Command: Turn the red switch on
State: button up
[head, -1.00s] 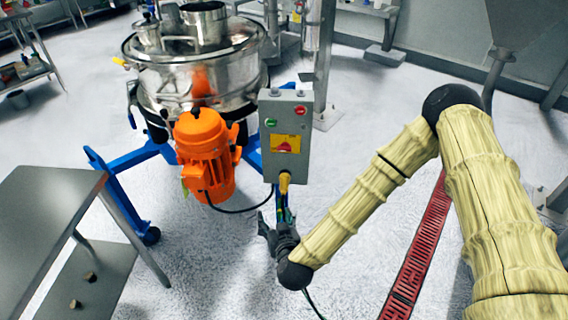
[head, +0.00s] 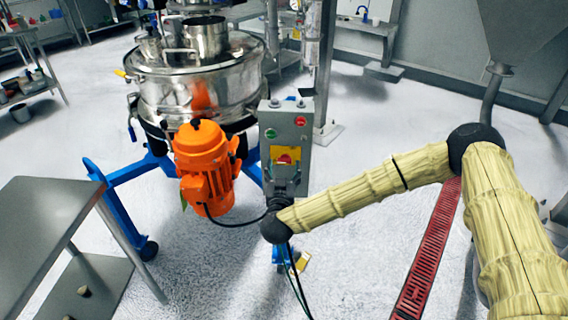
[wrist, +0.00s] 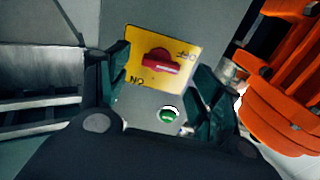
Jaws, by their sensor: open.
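The red switch (head: 285,158) is a knob on a yellow plate on the front of a grey control box (head: 299,123). In the wrist view the red switch (wrist: 160,62) lies roughly crosswise on its yellow plate (wrist: 142,85), with its pale-marked end to the right. Lettering shows at the plate's upper right and lower left. My gripper (wrist: 160,58) is open, with one dark finger on each side of the switch and nothing held. I cannot tell whether either finger touches the plate. In the head view my gripper (head: 283,186) is at the lower part of the box.
A green button (head: 270,133) and a red button (head: 300,121) sit above the switch. An orange motor (head: 205,165) and a steel sifter (head: 195,85) on blue legs stand left of the box. A steel table (head: 45,215) stands at front left. Cables hang below the box.

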aim_at(284, 160)
jog(key=shift+w+d, duration=0.1)
jog(key=shift+w, duration=1.35)
jog(key=c, duration=1)
